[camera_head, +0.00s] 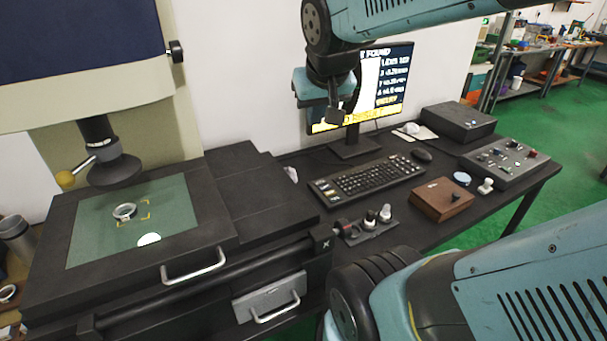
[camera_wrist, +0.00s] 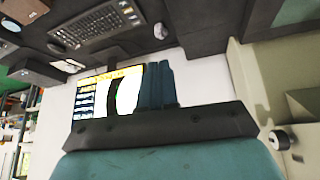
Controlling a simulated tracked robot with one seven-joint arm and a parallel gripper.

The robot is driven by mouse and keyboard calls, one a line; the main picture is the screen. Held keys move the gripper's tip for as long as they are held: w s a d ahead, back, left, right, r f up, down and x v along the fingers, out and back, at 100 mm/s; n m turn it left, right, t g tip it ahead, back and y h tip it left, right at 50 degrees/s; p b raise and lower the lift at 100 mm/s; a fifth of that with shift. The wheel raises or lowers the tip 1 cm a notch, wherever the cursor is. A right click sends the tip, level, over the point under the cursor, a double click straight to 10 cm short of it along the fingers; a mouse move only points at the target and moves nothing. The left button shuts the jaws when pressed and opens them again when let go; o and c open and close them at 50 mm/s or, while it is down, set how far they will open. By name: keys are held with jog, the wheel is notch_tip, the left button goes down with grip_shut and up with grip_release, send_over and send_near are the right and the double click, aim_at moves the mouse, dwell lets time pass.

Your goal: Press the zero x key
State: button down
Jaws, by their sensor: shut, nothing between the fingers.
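The black keyboard (camera_head: 367,178) lies on the dark bench in front of the monitor; it also shows at the top of the wrist view (camera_wrist: 97,27). Its key labels are too small to read, so I cannot tell which key is zero x. My gripper (camera_head: 337,113) is shut and empty, in the air in front of the monitor's left part, above and apart from the keyboard. In the wrist view my gripper's fingers (camera_wrist: 156,82) are together, with the screen behind them. The monitor (camera_head: 391,82) is lit, partly hidden by my gripper, with white text and a yellow strip.
A measuring machine with a glass stage (camera_head: 178,222) stands left, a metal ring (camera_head: 124,211) on it. The air above the keyboard is clear.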

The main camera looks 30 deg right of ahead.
jog(key=w+d+f+m+h, duration=0.1)
jog(key=w+d+f, duration=0.15)
jog(key=w, duration=0.25)
jog(key=w+d+f+m, duration=0.1)
jog(key=w+d, duration=0.3)
jog(key=w, duration=0.2)
jog(key=m+t+y, duration=0.3)
jog(key=m+y, duration=0.1)
send_over(322, 183)
notch_tip(322, 183, down, 25)
jog(key=shift+a+f, duration=0.1)
jog(key=shift+f, duration=0.2)
jog(key=shift+f, duration=4.4)
